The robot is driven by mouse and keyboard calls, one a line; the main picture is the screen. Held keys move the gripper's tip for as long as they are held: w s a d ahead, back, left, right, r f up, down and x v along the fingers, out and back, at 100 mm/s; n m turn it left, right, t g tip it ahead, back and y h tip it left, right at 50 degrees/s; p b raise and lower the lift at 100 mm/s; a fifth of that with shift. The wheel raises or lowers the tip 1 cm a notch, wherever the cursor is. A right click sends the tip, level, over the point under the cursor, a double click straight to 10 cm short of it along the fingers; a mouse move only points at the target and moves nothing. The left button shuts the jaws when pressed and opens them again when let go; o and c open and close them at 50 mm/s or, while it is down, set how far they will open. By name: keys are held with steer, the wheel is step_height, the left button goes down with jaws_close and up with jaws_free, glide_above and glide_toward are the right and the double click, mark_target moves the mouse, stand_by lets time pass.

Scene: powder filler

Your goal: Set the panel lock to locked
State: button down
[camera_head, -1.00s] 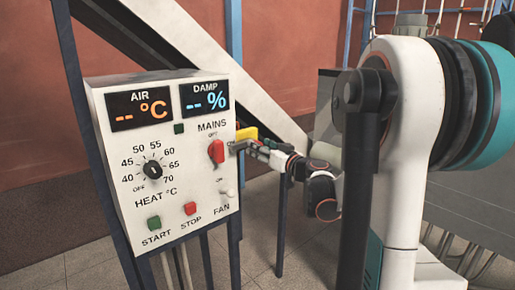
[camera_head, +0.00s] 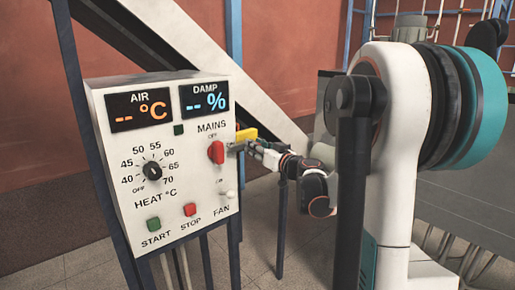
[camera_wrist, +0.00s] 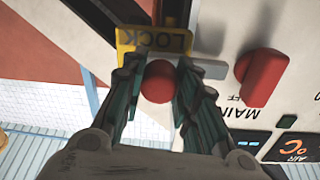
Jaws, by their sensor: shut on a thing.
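The panel lock shows in the wrist view as a red ball knob (camera_wrist: 159,81) in front of a yellow plate marked LOCK (camera_wrist: 128,40). My gripper (camera_wrist: 160,85) has its fingers on either side of the red knob, shut on it. In the head view the yellow plate (camera_head: 246,134) is at the right side of the white control box (camera_head: 120,190), and my gripper (camera_head: 240,146) is just below it. The knob is hidden there. I cannot tell the lock's setting.
The red MAINS switch (camera_head: 216,152) is close to my fingertips, and it also shows in the wrist view (camera_wrist: 262,78). The HEAT dial (camera_head: 152,170), green START button (camera_head: 153,223), red STOP button (camera_head: 190,209) and FAN toggle (camera_head: 228,194) are on the box front. Both displays show dashes.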

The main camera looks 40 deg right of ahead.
mark_target(243, 146)
steer(key=a, duration=0.3)
steer(key=shift+d, duration=0.15)
steer(key=c, duration=1.4)
jaws_free()
steer(key=shift+o, duration=0.9)
steer(key=shift+a, duration=0.2)
steer(key=shift+d, duration=0.1)
steer(key=shift+s, duration=0.15)
